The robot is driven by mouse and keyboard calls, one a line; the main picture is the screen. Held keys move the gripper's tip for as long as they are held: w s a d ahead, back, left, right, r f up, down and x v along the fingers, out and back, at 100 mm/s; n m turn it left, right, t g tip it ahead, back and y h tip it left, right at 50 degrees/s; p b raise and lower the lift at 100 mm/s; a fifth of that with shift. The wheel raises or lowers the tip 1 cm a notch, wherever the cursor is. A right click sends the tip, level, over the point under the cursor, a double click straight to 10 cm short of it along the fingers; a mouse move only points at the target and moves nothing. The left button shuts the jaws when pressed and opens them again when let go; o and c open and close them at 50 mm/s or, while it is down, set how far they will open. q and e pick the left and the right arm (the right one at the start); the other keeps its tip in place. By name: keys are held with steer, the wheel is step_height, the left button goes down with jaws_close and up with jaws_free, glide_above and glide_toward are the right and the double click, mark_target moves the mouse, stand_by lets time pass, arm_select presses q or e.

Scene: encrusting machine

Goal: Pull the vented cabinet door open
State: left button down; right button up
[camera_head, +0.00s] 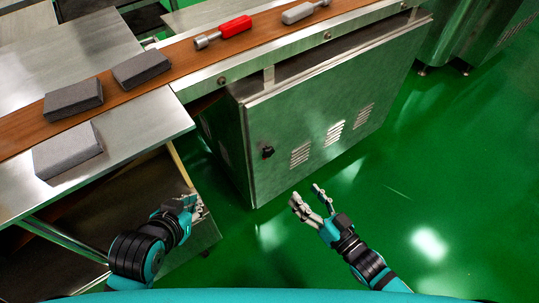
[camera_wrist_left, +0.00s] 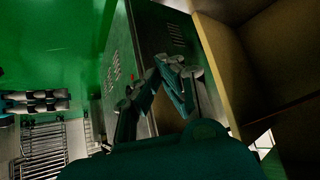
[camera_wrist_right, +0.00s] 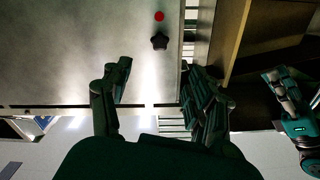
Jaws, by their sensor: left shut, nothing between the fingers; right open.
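The vented cabinet door (camera_head: 280,122) is a metal panel with several louvre vents and looks closed against its frame. Its black knob (camera_head: 267,152) sits near the left edge. In the right wrist view the black star-shaped knob (camera_wrist_right: 160,41) and a red dot (camera_wrist_right: 160,16) show on the grey door face. My right gripper (camera_head: 306,194) is open and empty, low in front of the door and apart from the knob; its fingers (camera_wrist_right: 156,72) spread below the knob in its wrist view. My left gripper (camera_head: 190,198) is shut and empty, left of the cabinet beside the table.
A metal table (camera_head: 150,125) with grey blocks (camera_head: 68,150) stands at left, with an open shelf below. A brown conveyor belt (camera_head: 180,58) runs above the cabinet, carrying a red-handled tool (camera_head: 235,27). The green floor (camera_head: 400,170) in front and right of the cabinet is clear.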

steer(key=b, duration=0.2)
glide_toward(270, 154)
steer(key=x, duration=0.2)
steer(key=b+x, duration=0.1)
steer(key=x, duration=0.5)
steer(key=shift+w+a, duration=0.15)
steer(key=shift+w, duration=0.15)
arm_select(q)
steer(key=w+d+r+t+h, duration=0.1)
steer(key=w+d+r+t, duration=0.1)
steer(key=r+t, duration=0.3)
steer(key=w+d+r+t+h, duration=0.2)
steer(key=w+r+t, duration=0.3)
steer(key=r, duration=0.4)
steer(key=shift+w+r+m+b, duration=0.15)
steer(key=shift+w+m+b, duration=0.05)
steer(key=shift+m+b, duration=0.1)
arm_select(e)
steer(key=shift+w+a, duration=0.3)
jaws_close()
